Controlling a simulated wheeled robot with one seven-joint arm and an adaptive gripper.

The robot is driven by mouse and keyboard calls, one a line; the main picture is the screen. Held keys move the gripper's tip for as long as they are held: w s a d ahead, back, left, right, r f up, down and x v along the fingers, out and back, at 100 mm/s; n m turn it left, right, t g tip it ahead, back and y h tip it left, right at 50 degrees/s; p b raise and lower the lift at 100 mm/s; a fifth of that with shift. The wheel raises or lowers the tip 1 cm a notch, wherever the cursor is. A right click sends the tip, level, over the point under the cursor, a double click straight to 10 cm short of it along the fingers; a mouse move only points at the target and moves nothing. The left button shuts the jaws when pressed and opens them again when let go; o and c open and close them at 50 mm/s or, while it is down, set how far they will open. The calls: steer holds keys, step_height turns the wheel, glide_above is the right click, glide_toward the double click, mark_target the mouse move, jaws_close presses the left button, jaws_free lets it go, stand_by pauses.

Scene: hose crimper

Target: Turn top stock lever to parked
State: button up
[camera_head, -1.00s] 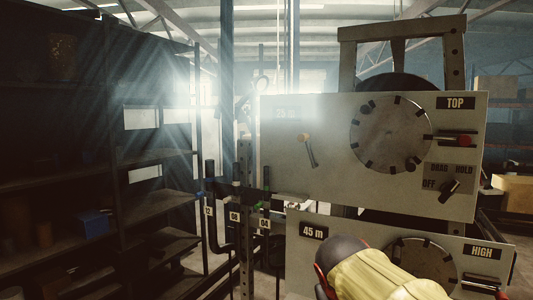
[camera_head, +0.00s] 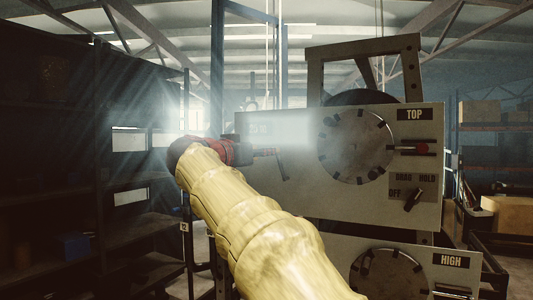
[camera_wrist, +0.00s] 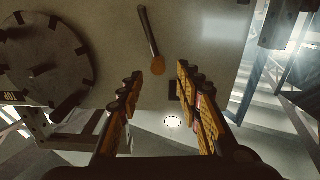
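The top panel (camera_head: 290,200) carries the TOP sign (camera_head: 416,114). A lever with a dark shaft and an orange knob (camera_wrist: 157,65) is on the panel in the wrist view. In the head view only the lever's lower shaft (camera_head: 283,167) shows; my gripper (camera_head: 266,152) hides the knob. In the wrist view my gripper (camera_wrist: 158,84) is open and empty. The knob lies just beyond the fingertips, between their lines, with no contact visible. The length label at the panel's upper left is washed out by glare.
Right of the lever are a round dial (camera_head: 355,145), a red-ended handle (camera_head: 421,148) and a DRAG/HOLD/OFF knob (camera_head: 413,200). The dial also shows in the wrist view (camera_wrist: 40,55). A second panel marked HIGH (camera_head: 452,261) is below. Dark shelving (camera_head: 60,190) stands at left.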

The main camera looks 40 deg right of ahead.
steer(key=p+x, duration=0.2)
steer(key=x, duration=0.5)
steer(key=shift+d+p, duration=0.35)
steer(key=shift+p, duration=0.05)
steer(key=c, duration=0.4)
jaws_close()
